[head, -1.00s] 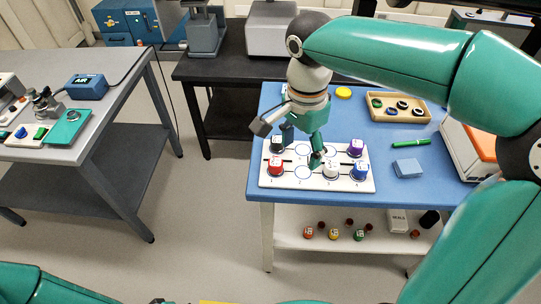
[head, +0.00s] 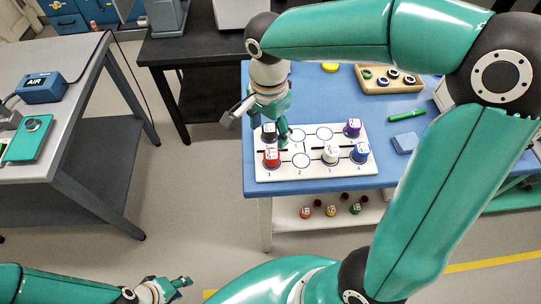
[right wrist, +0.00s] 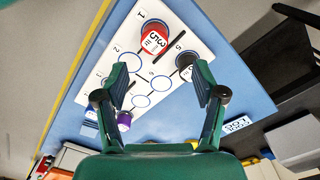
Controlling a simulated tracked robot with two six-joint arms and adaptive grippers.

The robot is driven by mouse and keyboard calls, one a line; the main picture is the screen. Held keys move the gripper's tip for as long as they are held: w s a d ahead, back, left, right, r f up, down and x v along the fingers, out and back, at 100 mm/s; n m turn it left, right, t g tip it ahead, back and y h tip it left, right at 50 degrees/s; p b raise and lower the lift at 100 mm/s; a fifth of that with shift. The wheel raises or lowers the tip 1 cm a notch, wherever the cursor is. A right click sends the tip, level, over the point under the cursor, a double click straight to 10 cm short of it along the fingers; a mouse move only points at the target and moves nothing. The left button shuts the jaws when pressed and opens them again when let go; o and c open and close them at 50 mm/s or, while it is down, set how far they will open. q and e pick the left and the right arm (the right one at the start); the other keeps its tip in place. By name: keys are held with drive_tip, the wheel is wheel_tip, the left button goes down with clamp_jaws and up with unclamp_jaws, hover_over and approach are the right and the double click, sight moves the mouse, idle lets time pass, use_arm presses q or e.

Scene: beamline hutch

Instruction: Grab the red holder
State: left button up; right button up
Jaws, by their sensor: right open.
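The red holder (head: 271,157) with a white labelled top stands upright on circle 1 of the white board (head: 318,172). It also shows in the right wrist view (right wrist: 155,41), beyond my fingertips. My right gripper (head: 283,136) is open above the board, near the red holder and the black holder (head: 268,133), with nothing between its fingers. In the wrist view its two fingers (right wrist: 160,84) frame empty circles. My left gripper (head: 178,286) is low in the head view, away from the board; its opening is unclear.
A blue block (head: 405,143), a green marker (head: 407,117) and a wooden tray (head: 372,88) lie farther right on the blue table.

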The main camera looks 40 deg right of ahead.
sight(272, 154)
drive_tip(key=f, duration=0.9)
drive_tip(key=shift+s+p, duration=0.35)
drive_tip(key=shift+p, duration=0.05)
drive_tip(key=shift+d, duration=0.1)
drive_tip(key=c, duration=1.2)
drive_tip(key=shift+c, duration=0.3)
drive_tip(key=shift+r, duration=0.15)
